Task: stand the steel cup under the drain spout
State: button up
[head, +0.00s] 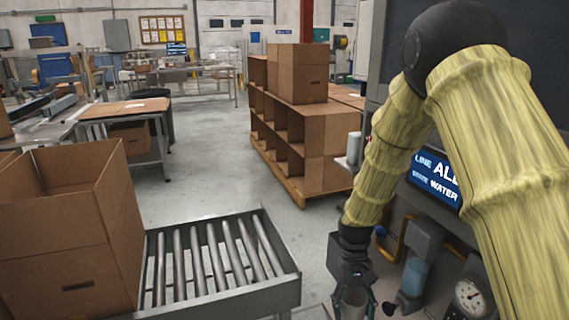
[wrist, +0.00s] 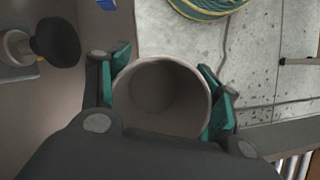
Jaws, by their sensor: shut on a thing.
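My gripper (head: 353,303) is shut on the steel cup (head: 352,298), low in front of the machine at the right of the head view. In the wrist view my gripper (wrist: 164,88) has its green-padded fingers on both sides of the cup (wrist: 160,97), and the camera looks down into its open, empty-looking mouth. A pale round fitting (wrist: 15,48) with a black knob (wrist: 54,40) projects at the left of the wrist view, apart from the cup. It may be the drain spout; I cannot tell for sure.
A roller conveyor (head: 215,262) with an open carton (head: 70,235) stands at left. A coiled hose (wrist: 208,6) lies on the floor. Clear floor lies beyond the conveyor.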

aim_at(356, 311)
jog(key=shift+s+r+p, duration=0.3)
jog(key=shift+r+p, duration=0.55)
jog(key=shift+p, duration=1.05)
jog(key=shift+s+r+p, duration=0.35)
jog(key=shift+r+p, duration=0.45)
jog(key=shift+p, duration=1.1)
jog(key=shift+s+r+p, duration=0.3)
jog(key=shift+r+p, duration=0.55)
jog(key=shift+p, duration=1.05)
jog(key=shift+c, duration=0.2)
jog(key=p, duration=0.2)
jog(key=shift+s+r+p, duration=0.3)
jog(key=shift+r, duration=0.05)
jog(key=shift+a+f, duration=0.1)
